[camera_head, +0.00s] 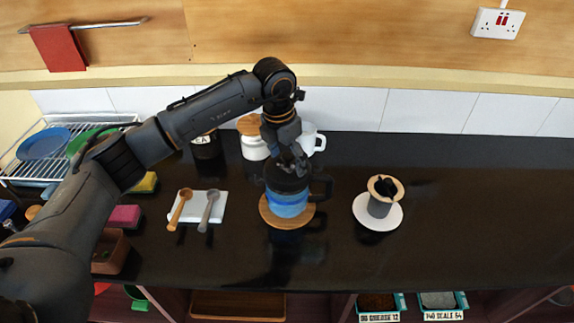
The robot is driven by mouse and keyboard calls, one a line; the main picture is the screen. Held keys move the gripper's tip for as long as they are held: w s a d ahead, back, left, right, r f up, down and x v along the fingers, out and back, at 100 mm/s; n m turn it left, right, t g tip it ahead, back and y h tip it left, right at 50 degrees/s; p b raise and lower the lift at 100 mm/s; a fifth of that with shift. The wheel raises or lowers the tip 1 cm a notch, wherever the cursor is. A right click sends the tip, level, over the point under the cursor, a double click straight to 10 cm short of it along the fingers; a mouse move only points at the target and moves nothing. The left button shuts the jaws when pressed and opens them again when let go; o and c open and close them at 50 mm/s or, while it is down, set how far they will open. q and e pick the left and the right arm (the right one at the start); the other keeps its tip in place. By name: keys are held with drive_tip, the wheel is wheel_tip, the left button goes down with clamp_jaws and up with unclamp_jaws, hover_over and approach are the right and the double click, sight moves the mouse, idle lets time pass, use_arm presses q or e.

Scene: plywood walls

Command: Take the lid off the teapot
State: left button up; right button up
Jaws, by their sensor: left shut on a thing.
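The teapot (287,205) is blue and see-through, with a dark top and a dark handle on its right side. It stands upright on a round wooden trivet (305,219) in the middle of the counter. My left gripper (292,166) reaches down from above and is shut on the dark lid (287,180) at the top of the teapot. The fingers partly hide the lid's knob. I cannot tell whether the lid sits on the rim or is slightly raised. My right gripper is not in view.
A dripper (379,207) stands on a white saucer to the right. Two spoons (209,208) lie on a white tray to the left. A canister (254,147), a dark jar (206,147) and a white mug (313,137) stand behind. The counter's right side is clear.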

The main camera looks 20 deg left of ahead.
use_arm(q)
drive_tip(key=shift+s+f, duration=0.2)
drive_tip(key=shift+f, duration=0.2)
drive_tip(key=shift+w+d+r, duration=0.1)
drive_tip(key=shift+r, duration=0.1)
drive_tip(key=shift+c, duration=0.8)
wheel_tip(320, 180, up, 2)
drive_tip(key=shift+w+r+b, duration=0.1)
drive_tip(key=shift+r+b, duration=0.05)
drive_tip(key=shift+b, duration=0.5)
clamp_jaws()
drive_tip(key=s+r+b, duration=0.1)
drive_tip(key=s+a+r, duration=0.1)
drive_tip(key=r, duration=0.1)
drive_tip(key=s+r+b, duration=0.1)
drive_tip(key=s+r, duration=0.1)
drive_tip(key=shift+a+r+b, duration=0.2)
drive_tip(key=shift+a+b, duration=0.1)
drive_tip(key=s+a+r+b, duration=0.2)
drive_tip(key=s+r, duration=0.3)
drive_tip(key=s, duration=0.4)
drive_tip(key=shift+a+b, duration=0.35)
drive_tip(key=shift+a, duration=0.3)
